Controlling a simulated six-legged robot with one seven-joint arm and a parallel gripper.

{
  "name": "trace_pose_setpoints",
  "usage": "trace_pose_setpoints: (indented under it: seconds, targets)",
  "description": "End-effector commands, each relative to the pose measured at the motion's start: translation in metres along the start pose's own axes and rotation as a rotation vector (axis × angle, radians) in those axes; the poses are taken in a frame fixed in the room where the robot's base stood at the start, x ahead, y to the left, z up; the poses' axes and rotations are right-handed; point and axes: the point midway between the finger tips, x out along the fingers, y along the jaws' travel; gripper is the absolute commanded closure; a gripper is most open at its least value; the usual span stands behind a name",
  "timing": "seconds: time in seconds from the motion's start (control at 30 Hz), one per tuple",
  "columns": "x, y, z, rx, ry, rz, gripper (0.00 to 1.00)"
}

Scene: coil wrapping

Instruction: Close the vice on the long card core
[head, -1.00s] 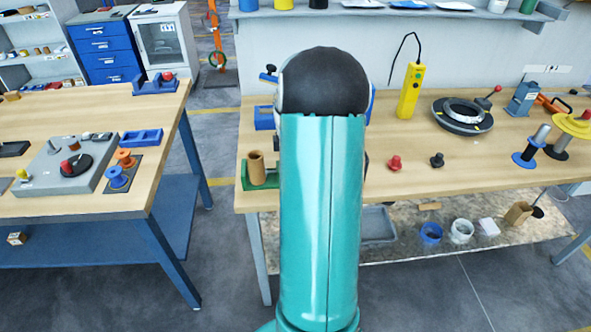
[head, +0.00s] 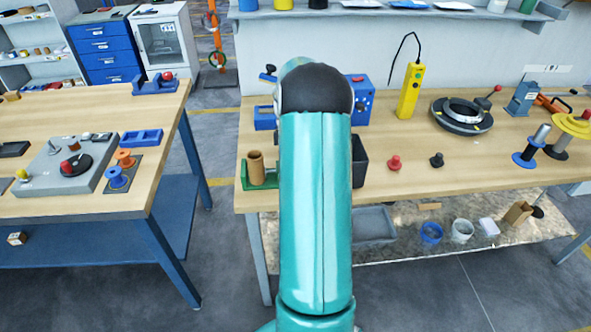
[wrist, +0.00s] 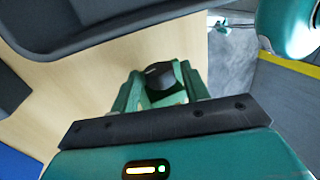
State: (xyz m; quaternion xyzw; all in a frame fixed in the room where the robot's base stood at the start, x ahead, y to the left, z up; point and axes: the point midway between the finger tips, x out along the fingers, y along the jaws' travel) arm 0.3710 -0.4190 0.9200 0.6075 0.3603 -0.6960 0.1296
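A brown card tube (head: 256,168), which looks like the long card core, stands upright in a green holder (head: 246,182) at the workbench's left front corner in the head view. Behind it is a blue fixture (head: 264,117), partly hidden by my teal arm. I cannot tell whether this or the green holder is the vice. My gripper is hidden behind the arm in the head view. In the wrist view, two green finger-like parts of my gripper (wrist: 159,88) flank a dark block. Whether they grip it is unclear.
A black bin (head: 358,162) and a blue box with a red button (head: 361,98) stand just right of my arm. Red (head: 394,163) and black (head: 437,160) knobs stand farther right. A yellow pendant (head: 410,90) is behind. A second workbench (head: 60,205) is left across an aisle.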

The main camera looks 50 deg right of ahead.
Motion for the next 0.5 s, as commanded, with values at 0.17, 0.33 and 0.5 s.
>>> trace_pose_setpoints:
  seconds: [0.17, 0.33, 0.5]
  targets:
    - [-0.0004, 0.0001, -0.0013, -0.002, 0.001, 0.002, 0.55]
    - [-0.0012, -0.0034, -0.0014, -0.002, 0.001, 0.076, 0.55]
    - [-0.0004, -0.0077, -0.0013, -0.001, 0.001, 0.227, 0.55]
